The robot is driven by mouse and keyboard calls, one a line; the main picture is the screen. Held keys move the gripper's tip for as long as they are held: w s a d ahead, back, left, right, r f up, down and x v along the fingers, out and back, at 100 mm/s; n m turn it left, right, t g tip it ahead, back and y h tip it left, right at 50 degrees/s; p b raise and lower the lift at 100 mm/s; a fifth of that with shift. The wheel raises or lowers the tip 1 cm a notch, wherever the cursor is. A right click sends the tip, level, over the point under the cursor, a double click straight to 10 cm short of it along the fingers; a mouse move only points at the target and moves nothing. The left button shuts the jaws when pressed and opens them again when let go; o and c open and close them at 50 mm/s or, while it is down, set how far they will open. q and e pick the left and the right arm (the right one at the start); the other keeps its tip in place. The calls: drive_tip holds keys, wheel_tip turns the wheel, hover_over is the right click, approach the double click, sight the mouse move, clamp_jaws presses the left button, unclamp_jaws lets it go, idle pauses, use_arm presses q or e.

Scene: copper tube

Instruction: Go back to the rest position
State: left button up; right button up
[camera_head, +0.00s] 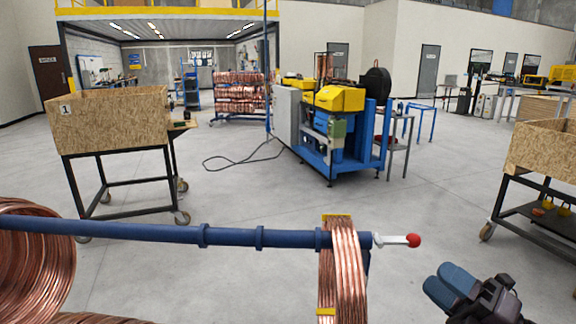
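A bundle of copper tube (343,270) hangs over a blue horizontal bar (160,232) near the bar's right end, with yellow bands around it. The bar ends in a pale tip with a red ball (413,240). My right gripper (447,286) is at the lower right, apart from the bundle and below and right of the red ball. Its two blue fingers lie close side by side with nothing visible between them; the angle hides any gap. My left gripper is not in view.
Larger copper coils (40,265) fill the lower left. A wooden bin marked 1 (110,120) stands on a wheeled frame at left, another bin (545,150) at right. A blue and yellow machine (335,130) stands behind. The floor between is mostly clear, with a cable (240,160).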

drive_tip(key=d+f+m+t+h, duration=0.1)
drive_tip(key=d+f+m+h, duration=0.2)
drive_tip(key=f+m+h, duration=0.55)
drive_tip(key=d+f+m+t+h, duration=0.1)
drive_tip(key=d+f+m+h, duration=0.3)
drive_tip(key=f+m, duration=0.7)
drive_tip(key=s+a+f+m+g+h, duration=0.1)
drive_tip(key=s+a+f+m+g, duration=0.1)
drive_tip(key=s+f, duration=0.6)
drive_tip(key=s+a+f+m+g+h, duration=0.2)
drive_tip(key=s+f+m+g, duration=0.2)
drive_tip(key=s+f+m, duration=0.3)
drive_tip(key=shift+s+a+f, duration=0.15)
drive_tip(key=shift+s+f, duration=0.35)
drive_tip(key=shift+f, duration=0.2)
drive_tip(key=shift+h, duration=0.25)
